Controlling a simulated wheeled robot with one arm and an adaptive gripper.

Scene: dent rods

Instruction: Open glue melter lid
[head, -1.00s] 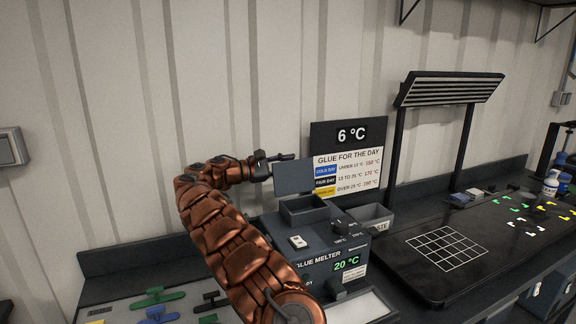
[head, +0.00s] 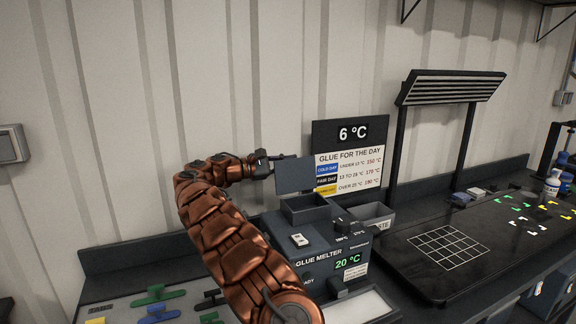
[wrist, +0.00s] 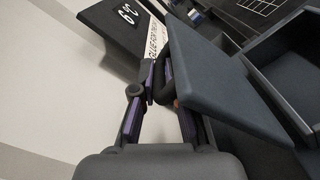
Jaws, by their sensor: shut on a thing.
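The glue melter (head: 335,258) is a dark grey box with a green 20 °C display. Its lid (head: 295,176) is a flat grey plate that stands raised and steeply tilted at the back of the open tank (head: 305,210). My gripper (head: 270,162) is at the upper left edge of the lid. In the wrist view the lid (wrist: 225,85) slants beside my fingers (wrist: 160,88), with the tank (wrist: 285,70) at its right. My gripper is shut on the lid's edge or handle; the exact contact is partly hidden.
A sign (head: 348,155) reading 6 °C with a glue chart stands behind the melter. A waste bin (head: 376,220) is at its right, then a black board with a grid (head: 447,248). Green and blue parts (head: 157,310) lie on the left. The wall is close behind.

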